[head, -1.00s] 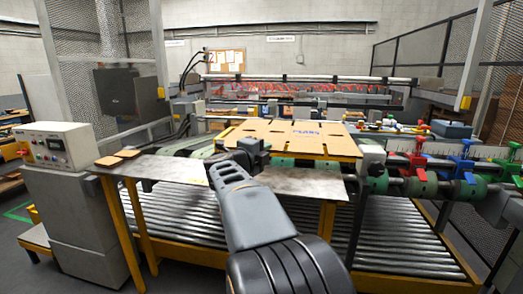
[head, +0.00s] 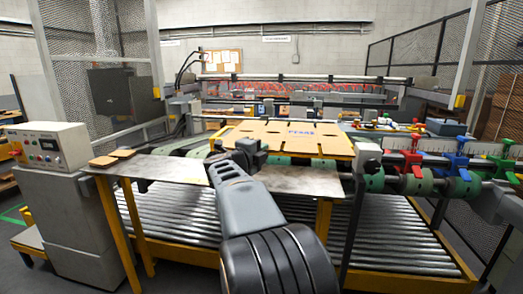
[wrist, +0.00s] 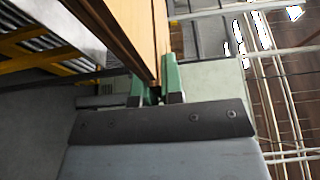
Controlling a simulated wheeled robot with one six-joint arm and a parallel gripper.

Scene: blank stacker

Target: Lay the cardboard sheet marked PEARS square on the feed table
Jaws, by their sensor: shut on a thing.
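The cardboard sheet marked PEARS (head: 285,136) is tan, with blue lettering near its middle and slots along its edges. In the head view it lies about level over the far part of the metal feed table (head: 285,177) and the green rollers behind it. My gripper (head: 245,150) is at the sheet's near left edge. In the wrist view the green fingers of my gripper (wrist: 158,85) are shut on the edge of the cardboard sheet (wrist: 150,35), seen edge-on. Whether the sheet's underside touches the table is hidden.
Small brown pieces (head: 112,157) lie on the table's left end. A grey control box (head: 50,146) stands at far left. Green, red and blue clamps (head: 462,166) line the shaft at right. A roller conveyor (head: 180,212) runs below the table.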

